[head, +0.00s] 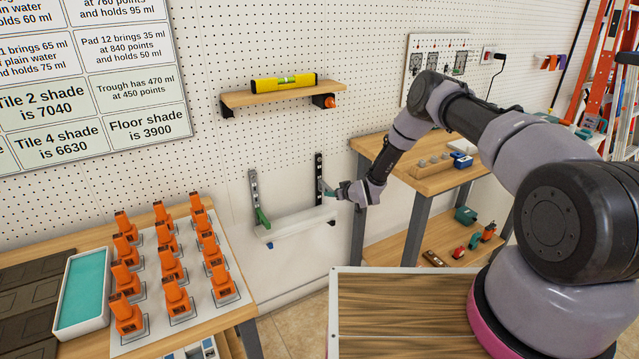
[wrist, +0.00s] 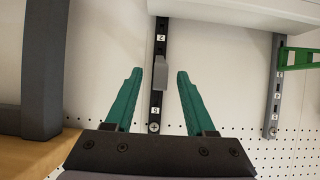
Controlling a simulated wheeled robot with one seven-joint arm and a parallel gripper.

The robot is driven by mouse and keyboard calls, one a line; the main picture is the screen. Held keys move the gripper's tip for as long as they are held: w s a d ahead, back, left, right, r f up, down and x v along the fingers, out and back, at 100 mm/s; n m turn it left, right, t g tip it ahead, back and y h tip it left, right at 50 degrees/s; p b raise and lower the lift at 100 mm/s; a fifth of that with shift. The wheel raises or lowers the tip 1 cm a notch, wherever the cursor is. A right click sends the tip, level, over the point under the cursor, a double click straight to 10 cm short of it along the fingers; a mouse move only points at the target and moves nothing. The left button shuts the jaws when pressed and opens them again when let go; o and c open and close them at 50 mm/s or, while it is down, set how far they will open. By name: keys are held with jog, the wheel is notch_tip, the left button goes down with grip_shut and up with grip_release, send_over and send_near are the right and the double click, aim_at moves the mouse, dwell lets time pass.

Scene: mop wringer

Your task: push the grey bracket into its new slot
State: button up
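My gripper (wrist: 158,74) is open, its two green fingers spread with nothing held between them. In the wrist view a small grey piece, apparently the grey bracket (wrist: 161,76), sits on the black slotted rail (wrist: 160,37), lined up between the fingertips. I cannot tell whether the fingers touch it, or how deep it sits in its slot. In the head view my gripper (head: 329,190) is at the lower part of the black rail (head: 319,168), and the bracket is too small or hidden there to make out.
A grey rail (head: 254,185) with a green bracket (head: 262,217) stands to the left. A white shelf board (head: 297,222) lies just below my gripper. A wooden shelf (head: 283,94) with a yellow level is above. A workbench (head: 432,178) stands close on the right.

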jog(key=shift+s, duration=0.1)
jog(key=v, duration=1)
jog(key=w+d+r+m+h, duration=0.1)
jog(key=d+r, duration=0.2)
jog(key=r, duration=0.6)
jog(key=w+d+r+h, duration=0.1)
jog(key=d+r, duration=0.2)
jog(key=r, duration=0.6)
jog(key=s+d+r+m+g+h, duration=0.1)
jog(key=s+d+r, duration=0.3)
jog(key=r, duration=0.6)
jog(key=s+d+r+m+h, duration=0.1)
jog(key=s+d+r+m, duration=0.2)
jog(key=r, duration=0.7)
jog(key=s+d+r+m+g+h, duration=0.1)
jog(key=s+d+r, duration=0.2)
jog(key=s+r, duration=0.4)
jog(key=s+d+r+m, duration=0.1)
jog(key=s+d+r, duration=0.1)
jog(key=s+r, duration=0.55)
jog(key=s+r+m+g+y, duration=0.1)
jog(key=s+m, duration=0.2)
jog(key=s, duration=1.8)
jog(key=shift+d+r, duration=0.2)
jog(key=shift+r, duration=0.15)
